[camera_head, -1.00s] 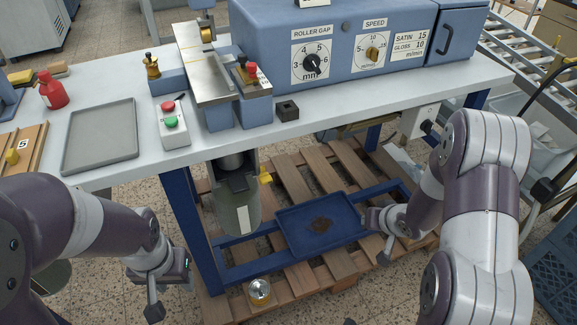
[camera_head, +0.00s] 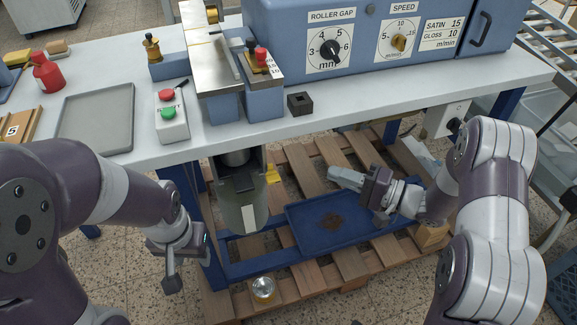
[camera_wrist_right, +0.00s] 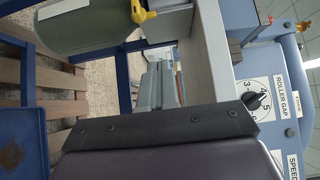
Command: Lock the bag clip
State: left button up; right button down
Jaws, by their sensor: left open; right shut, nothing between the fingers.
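The grey-green bag (camera_head: 240,208) hangs under the front of the table, with a pale strip on its front. The yellow bag clip (camera_head: 272,174) sits at the bag's upper right side. In the right wrist view the yellow clip (camera_wrist_right: 144,12) sticks out at the top, beside the bag (camera_wrist_right: 85,22). My right gripper (camera_head: 336,174) is shut and empty, to the right of the clip and apart from it, pointing left. Its fingers (camera_wrist_right: 162,72) show below the clip in the wrist view. My left gripper (camera_head: 174,285) hangs low at the left, open and empty, away from the bag.
The table (camera_head: 330,118) spans above the bag and carries the blue roller machine (camera_head: 300,35). A blue leg (camera_head: 185,190) stands left of the bag.

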aim_at(272, 175)
jog(key=s+a+b+x, duration=0.1)
jog(key=s+x, duration=0.1)
jog(key=x, duration=0.9)
jog(key=shift+a+b, duration=0.35)
jog(key=shift+b, duration=0.05)
jog(key=shift+s, duration=0.1)
jog(key=shift+s+a+r+n+g+h+p, duration=0.25)
jog(key=shift+n+h+p, duration=0.5)
jog(key=shift+p, duration=1.45)
jog(key=shift+a+r+n+g+h+p, duration=0.35)
jog(key=shift+n+h+p, duration=0.35)
jog(key=shift+p, duration=1.5)
jog(key=shift+a, duration=0.1)
jog(key=shift+a+r+p, duration=0.1)
jog(key=shift+a+p, duration=0.15)
jog(key=shift+p, duration=0.8)
